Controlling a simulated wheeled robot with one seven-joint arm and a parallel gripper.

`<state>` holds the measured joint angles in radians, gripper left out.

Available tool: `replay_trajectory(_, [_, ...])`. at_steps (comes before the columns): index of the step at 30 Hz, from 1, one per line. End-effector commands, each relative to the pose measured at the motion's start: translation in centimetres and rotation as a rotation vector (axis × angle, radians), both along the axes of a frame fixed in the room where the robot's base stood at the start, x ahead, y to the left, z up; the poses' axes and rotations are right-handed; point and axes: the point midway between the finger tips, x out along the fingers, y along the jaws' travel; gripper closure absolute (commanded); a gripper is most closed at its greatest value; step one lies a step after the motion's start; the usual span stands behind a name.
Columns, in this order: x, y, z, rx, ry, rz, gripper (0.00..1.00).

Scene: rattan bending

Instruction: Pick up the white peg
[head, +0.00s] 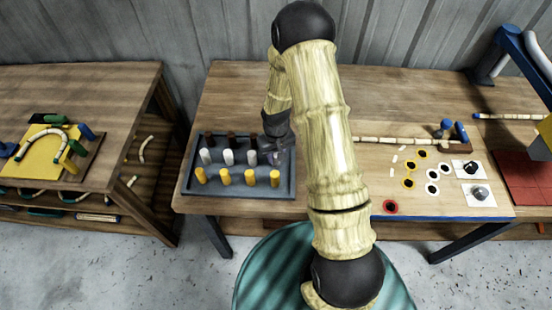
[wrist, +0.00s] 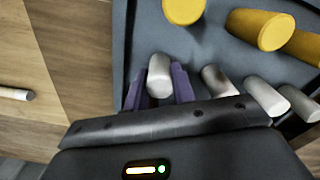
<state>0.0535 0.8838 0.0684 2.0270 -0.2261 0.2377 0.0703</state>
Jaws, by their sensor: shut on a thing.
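Several white pegs stand in a row in the dark grey tray (head: 187,180) in the head view. My gripper (head: 277,155) is at the right end of that row, partly hidden by my arm. In the wrist view, the purple fingers of my gripper (wrist: 160,85) are shut on a white peg (wrist: 159,75), one finger on each side. I cannot tell whether this peg is raised from the tray. Another white peg (wrist: 265,95) and its neighbours stand to the right of the fingers.
Several yellow pegs (head: 251,177) stand in the front row and dark brown pegs (head: 231,139) in the back row. A loose white piece (wrist: 14,94) lies on the wooden table outside the tray. Rings (head: 409,182) and a rattan pole (head: 400,141) lie right of my arm.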

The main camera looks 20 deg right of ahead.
Motion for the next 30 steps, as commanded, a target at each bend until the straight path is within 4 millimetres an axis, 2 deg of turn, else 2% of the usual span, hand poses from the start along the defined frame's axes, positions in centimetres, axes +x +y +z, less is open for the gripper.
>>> replay_trajectory(6, [0.0,0.0,0.3,0.0,-0.001,0.0,0.96])
replay_trajectory(11, [0.1,0.0,1.5,0.0,-0.003,-0.001,0.96])
replay_trajectory(24, [0.1,0.0,8.7,0.0,-0.005,-0.001,0.96])
replay_trajectory(30, [0.0,0.0,10.0,0.0,0.0,0.0,0.96])
